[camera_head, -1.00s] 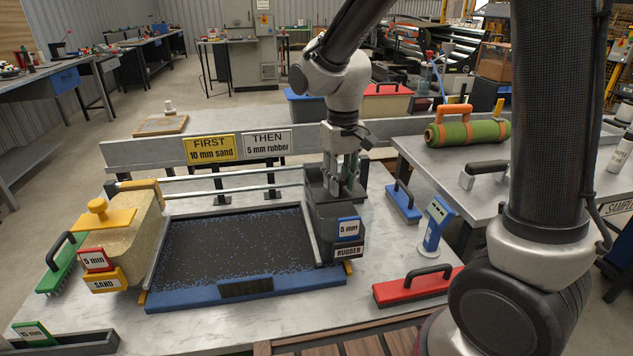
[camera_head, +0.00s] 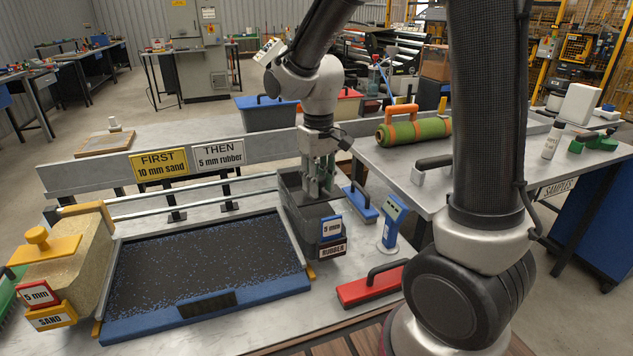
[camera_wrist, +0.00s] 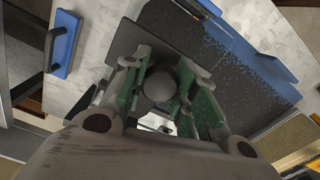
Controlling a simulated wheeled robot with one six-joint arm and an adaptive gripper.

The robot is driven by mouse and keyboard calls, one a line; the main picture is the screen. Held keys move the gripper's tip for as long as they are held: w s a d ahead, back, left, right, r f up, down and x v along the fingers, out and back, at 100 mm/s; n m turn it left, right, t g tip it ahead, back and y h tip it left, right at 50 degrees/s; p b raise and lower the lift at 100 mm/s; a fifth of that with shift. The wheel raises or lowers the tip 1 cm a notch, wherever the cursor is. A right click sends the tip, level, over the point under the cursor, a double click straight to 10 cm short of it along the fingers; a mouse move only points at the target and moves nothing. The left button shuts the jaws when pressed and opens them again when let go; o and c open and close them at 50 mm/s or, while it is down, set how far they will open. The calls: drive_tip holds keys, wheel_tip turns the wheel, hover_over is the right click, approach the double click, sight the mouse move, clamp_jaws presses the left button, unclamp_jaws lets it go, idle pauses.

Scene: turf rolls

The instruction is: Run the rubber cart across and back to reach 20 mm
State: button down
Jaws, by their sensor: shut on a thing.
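The rubber cart (camera_head: 303,235) is a dark grey hopper with a blue "5 mm" tag and a "RUBBER" tag. It stands at the right end of the blue-edged tray (camera_head: 215,316), whose dark bed is speckled with blue. The sand cart (camera_head: 80,255), tan with a yellow handle and "5 mm" and "SAND" tags, stands at the tray's left end.
Rails (camera_head: 150,218) run behind the tray below a sign reading "FIRST 10 mm sand, THEN 5 mm rubber". A green roll (camera_head: 415,132) lies on the side table.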

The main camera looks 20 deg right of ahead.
drive_tip(key=c, duration=1.1)
unclamp_jaws()
drive_tip(key=shift+d, duration=0.35)
drive_tip(key=shift+a, duration=0.1)
drive_tip(key=shift+r, duration=0.55)
wheel_tip(320, 180, up, 11)
